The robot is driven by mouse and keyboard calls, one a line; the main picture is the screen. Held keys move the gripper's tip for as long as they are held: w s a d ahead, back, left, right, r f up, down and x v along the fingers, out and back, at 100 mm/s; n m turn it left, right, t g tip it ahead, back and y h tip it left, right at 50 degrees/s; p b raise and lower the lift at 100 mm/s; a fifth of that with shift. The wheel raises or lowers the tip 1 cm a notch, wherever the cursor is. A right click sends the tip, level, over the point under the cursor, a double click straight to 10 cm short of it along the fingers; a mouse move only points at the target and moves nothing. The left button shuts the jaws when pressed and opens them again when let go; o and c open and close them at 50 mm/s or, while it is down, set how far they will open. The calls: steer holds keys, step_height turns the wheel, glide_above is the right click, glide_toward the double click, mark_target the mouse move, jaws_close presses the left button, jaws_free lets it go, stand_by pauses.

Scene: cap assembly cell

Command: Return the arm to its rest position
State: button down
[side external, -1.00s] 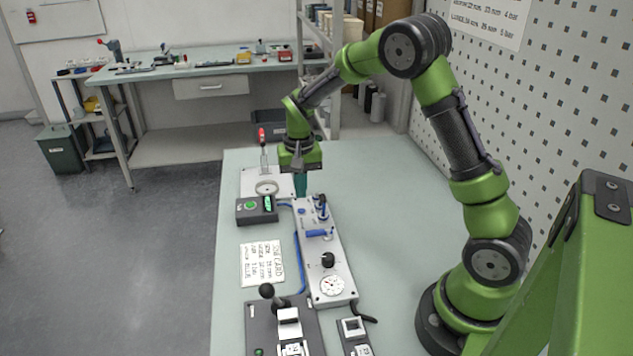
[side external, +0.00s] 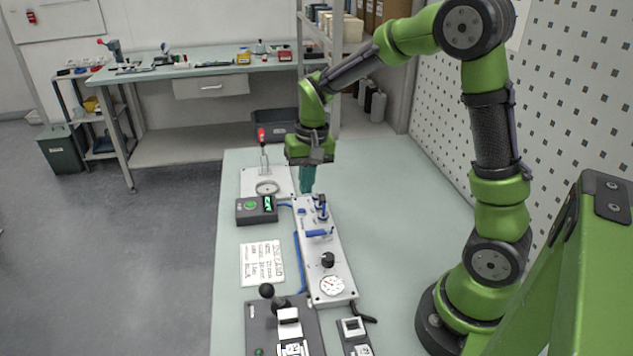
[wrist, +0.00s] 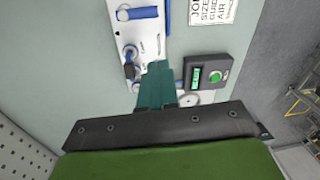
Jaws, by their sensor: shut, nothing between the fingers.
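My gripper (side external: 308,180) hangs pointing down above the far end of the white panel (side external: 325,262), with its teal fingers together and nothing between them. In the wrist view, the teal fingers (wrist: 157,84) lie shut over the end of the same white panel (wrist: 128,32), with part of the panel hidden behind them. The fingers appear clear of the panel's blue fittings.
The display box (side external: 257,209) with a green button and the white plate with a ring and red-handled clamp (side external: 263,140) stand close by. A lever unit (side external: 267,291) is at the front. The table (side external: 400,215) right of the panel is bare.

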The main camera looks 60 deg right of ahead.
steer(key=s+a+r+n+t, duration=0.1)
steer(key=s+a+r+t, duration=0.2)
steer(key=s+r, duration=0.3)
steer(key=s+a+r+n+t+y, duration=0.1)
steer(key=s+a+r+n+t, duration=0.1)
steer(key=s+a+r, duration=0.3)
steer(key=s+r+t, duration=0.1)
steer(key=s, duration=0.3)
steer(key=shift+a+n, duration=0.3)
